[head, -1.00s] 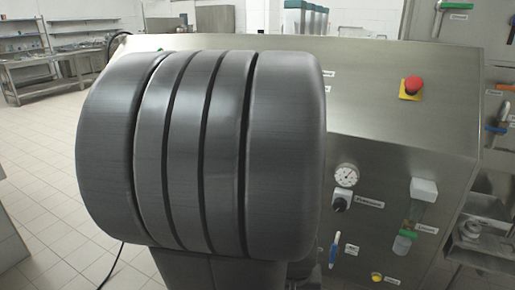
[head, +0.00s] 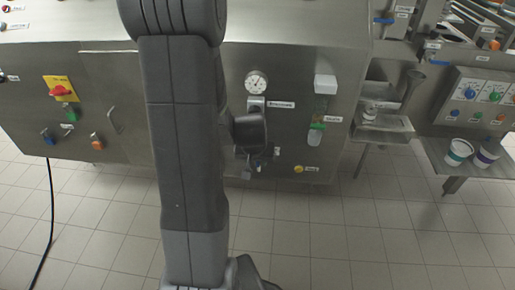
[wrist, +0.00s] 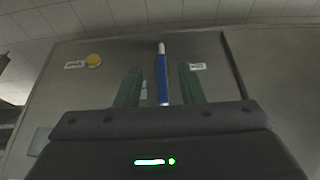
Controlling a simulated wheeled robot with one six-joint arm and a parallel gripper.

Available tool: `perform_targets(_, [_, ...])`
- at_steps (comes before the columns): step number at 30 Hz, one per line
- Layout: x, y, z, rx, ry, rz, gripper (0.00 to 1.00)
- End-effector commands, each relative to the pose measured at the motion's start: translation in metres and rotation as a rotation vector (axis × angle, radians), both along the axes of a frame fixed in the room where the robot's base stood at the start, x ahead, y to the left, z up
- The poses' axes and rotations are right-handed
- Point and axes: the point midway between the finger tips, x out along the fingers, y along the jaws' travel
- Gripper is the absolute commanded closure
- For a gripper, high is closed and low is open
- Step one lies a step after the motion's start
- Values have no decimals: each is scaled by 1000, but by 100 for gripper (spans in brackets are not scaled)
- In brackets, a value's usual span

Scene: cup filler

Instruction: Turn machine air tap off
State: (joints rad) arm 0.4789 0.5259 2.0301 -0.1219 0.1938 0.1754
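The air tap's blue lever with a pale tip (wrist: 163,80) stands upright in the middle of the wrist view, in front of the steel machine panel (wrist: 120,60). My gripper (wrist: 160,78) is open, with one green finger on each side of the lever and a visible gap on both sides. In the head view my arm reaches down in front of the panel, and my dark wrist (head: 249,131) is just below the pressure gauge (head: 257,82). It hides most of the tap area there. The lever's base is hidden behind my gripper body in the wrist view.
A yellow button (head: 299,169) sits low on the panel and also shows in the wrist view (wrist: 93,60). A clear and green filter unit (head: 320,110) is right of the gauge. A red switch (head: 61,92) is far left. Cups (head: 459,151) stand on the right shelf.

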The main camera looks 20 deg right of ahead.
Motion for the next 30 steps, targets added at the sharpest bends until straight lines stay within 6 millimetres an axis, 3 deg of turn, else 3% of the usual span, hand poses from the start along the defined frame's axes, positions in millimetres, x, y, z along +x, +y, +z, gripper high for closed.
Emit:
perform_targets(9, [44, -26, 0, 1, 1, -1, 65])
perform_targets(14, [46, -28, -11, 2, 2, -1, 65])
perform_targets(23, [47, -28, -11, 1, 1, 0, 65])
perform_targets(28, [47, -28, -11, 1, 1, 0, 96])
perform_targets(30, [47, -28, -11, 1, 1, 0, 100])
